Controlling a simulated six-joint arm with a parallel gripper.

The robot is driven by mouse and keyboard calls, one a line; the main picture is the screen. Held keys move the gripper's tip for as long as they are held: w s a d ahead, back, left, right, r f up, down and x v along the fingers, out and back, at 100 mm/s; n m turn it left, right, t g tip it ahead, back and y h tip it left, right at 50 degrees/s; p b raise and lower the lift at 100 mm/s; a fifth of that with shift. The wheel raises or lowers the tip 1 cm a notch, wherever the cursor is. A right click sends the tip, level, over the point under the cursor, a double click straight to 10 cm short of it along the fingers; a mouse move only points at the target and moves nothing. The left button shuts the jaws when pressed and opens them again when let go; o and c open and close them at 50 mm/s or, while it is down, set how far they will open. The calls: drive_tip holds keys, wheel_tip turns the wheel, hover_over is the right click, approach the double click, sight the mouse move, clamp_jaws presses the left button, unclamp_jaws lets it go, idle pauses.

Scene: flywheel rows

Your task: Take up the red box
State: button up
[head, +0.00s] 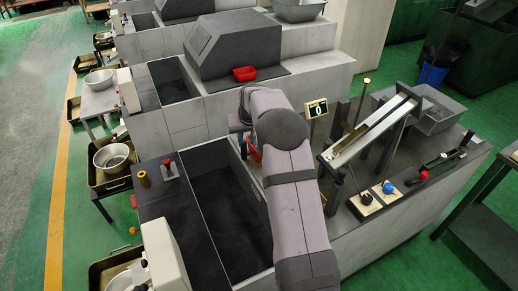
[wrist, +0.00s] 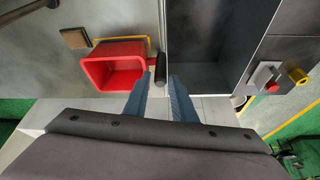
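An open-topped red box (wrist: 112,66) stands in the left half of the wrist view, its hollow inside showing. My gripper (wrist: 160,79) is open, its two blue-grey fingers apart, just right of and nearer than the box. The left finger overlaps the box's right edge in the picture; whether they touch I cannot tell. In the head view only a bit of red (head: 253,148) shows beside my arm, likely this box, and the arm hides my fingertips. Another red box (head: 245,73) sits on the dark ledge of the row behind.
A dark cylinder (wrist: 161,66) lies between the fingertips in the wrist view. A deep dark bin (head: 228,215) is left of my arm. A sloping metal chute (head: 370,135) rises at right.

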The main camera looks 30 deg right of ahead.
sight(244, 144)
drive_tip(key=shift+w+r+n, duration=0.2)
drive_tip(key=shift+w+n, duration=0.05)
drive_tip(key=shift+n, duration=0.05)
drive_tip(key=shift+p+x, duration=0.5)
drive_tip(key=shift+x, duration=0.55)
drive_tip(key=shift+f, duration=0.15)
drive_tip(key=shift+p+x, duration=1.45)
drive_tip(key=shift+x, duration=1)
drive_tip(key=shift+w+a, duration=0.1)
clamp_jaws()
